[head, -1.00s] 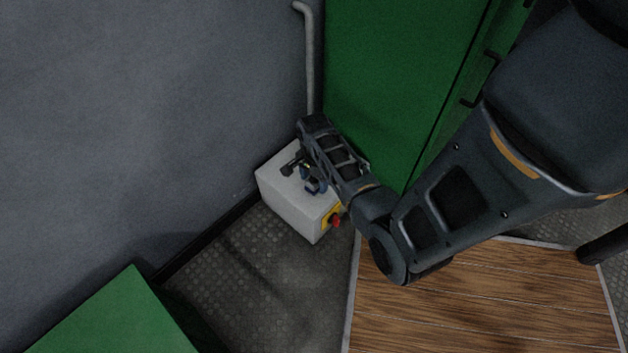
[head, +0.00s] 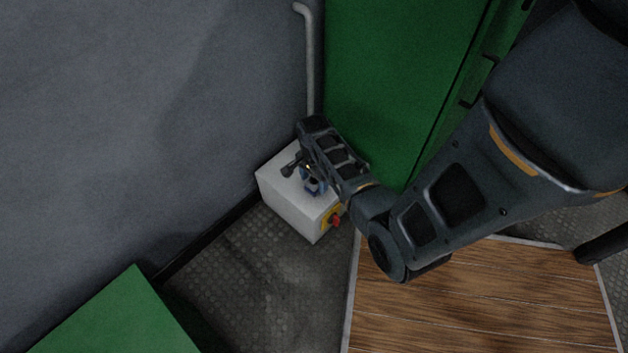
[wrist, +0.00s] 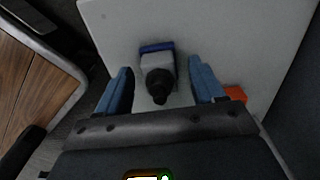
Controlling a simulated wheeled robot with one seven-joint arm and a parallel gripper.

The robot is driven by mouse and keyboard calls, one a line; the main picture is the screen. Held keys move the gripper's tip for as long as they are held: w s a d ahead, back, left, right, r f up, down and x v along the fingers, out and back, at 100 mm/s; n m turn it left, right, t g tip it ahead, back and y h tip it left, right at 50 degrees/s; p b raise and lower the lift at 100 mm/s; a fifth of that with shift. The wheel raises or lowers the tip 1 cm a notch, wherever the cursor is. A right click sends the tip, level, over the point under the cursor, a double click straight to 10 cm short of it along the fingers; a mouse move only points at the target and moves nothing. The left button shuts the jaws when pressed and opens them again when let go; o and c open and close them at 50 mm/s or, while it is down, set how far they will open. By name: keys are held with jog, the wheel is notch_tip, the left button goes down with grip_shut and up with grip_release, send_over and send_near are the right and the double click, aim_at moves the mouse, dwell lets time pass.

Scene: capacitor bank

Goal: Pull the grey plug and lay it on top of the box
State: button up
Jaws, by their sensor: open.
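The box (head: 289,206) is white-grey and stands on the floor against the wall in the head view. Its top (wrist: 255,40) fills much of the wrist view. The grey plug (wrist: 158,66) sits in a blue socket (wrist: 156,47) on the box, with a dark round end toward my gripper. My gripper (wrist: 162,79) is open, with one blue finger on each side of the plug and a visible gap to both. In the head view my gripper (head: 307,178) is over the box top and largely hides the plug.
A red knob on a yellow plate (head: 333,220) is on the box's front side. A green cabinet (head: 390,80) stands close behind the box. A grey pipe (head: 309,60) runs down the wall. A wooden board (head: 470,305) lies at the right.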

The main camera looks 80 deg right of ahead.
dwell(0.4)
grip_shut()
dwell(0.4)
jog(key=shift+r+p, duration=3.05)
jog(key=shift+p, duration=0.25)
